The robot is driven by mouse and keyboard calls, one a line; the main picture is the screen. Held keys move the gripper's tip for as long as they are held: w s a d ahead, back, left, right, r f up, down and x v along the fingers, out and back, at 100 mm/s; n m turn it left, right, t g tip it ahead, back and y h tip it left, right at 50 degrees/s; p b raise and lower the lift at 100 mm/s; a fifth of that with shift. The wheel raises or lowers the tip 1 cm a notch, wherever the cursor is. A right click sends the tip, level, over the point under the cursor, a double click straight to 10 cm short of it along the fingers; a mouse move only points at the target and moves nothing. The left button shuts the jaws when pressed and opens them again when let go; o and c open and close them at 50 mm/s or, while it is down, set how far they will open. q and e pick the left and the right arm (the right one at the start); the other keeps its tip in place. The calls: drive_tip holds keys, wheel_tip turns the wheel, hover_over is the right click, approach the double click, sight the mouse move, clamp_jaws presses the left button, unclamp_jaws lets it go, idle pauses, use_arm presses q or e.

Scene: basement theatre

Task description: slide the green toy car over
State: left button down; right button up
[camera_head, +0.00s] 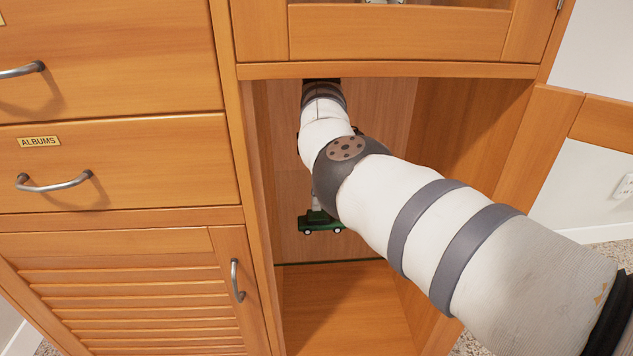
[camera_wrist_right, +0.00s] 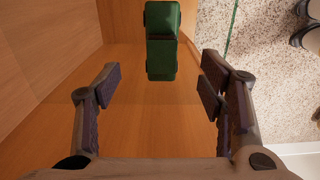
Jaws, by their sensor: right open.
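The green toy car (camera_head: 321,223) is inside the open cabinet compartment, just left of my right forearm in the head view. It seems to stand on a clear glass shelf with a thin green front edge (camera_head: 330,262). In the right wrist view the car (camera_wrist_right: 161,42) is at the top middle, beyond the fingertips. My right gripper (camera_wrist_right: 158,88) is open and empty, its fingers spread wider than the car, with the car roughly centred between them. My left gripper is not in view.
The compartment's left wall (camera_head: 263,180) is close beside the car. An open door (camera_head: 545,140) stands at the right. Drawers (camera_head: 110,165) and a louvred door (camera_head: 130,290) are at the left. The wrist view shows speckled floor (camera_wrist_right: 265,60) beyond the shelf edge.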

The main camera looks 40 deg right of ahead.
sight(321, 214)
drive_tip(key=shift+s, duration=0.15)
drive_tip(key=shift+f, duration=0.25)
wheel_tip(321, 214, down, 7)
drive_tip(key=shift+b, duration=0.6)
drive_tip(key=shift+c, duration=0.3)
drive_tip(key=c, duration=1.2)
drive_tip(key=shift+c, duration=0.2)
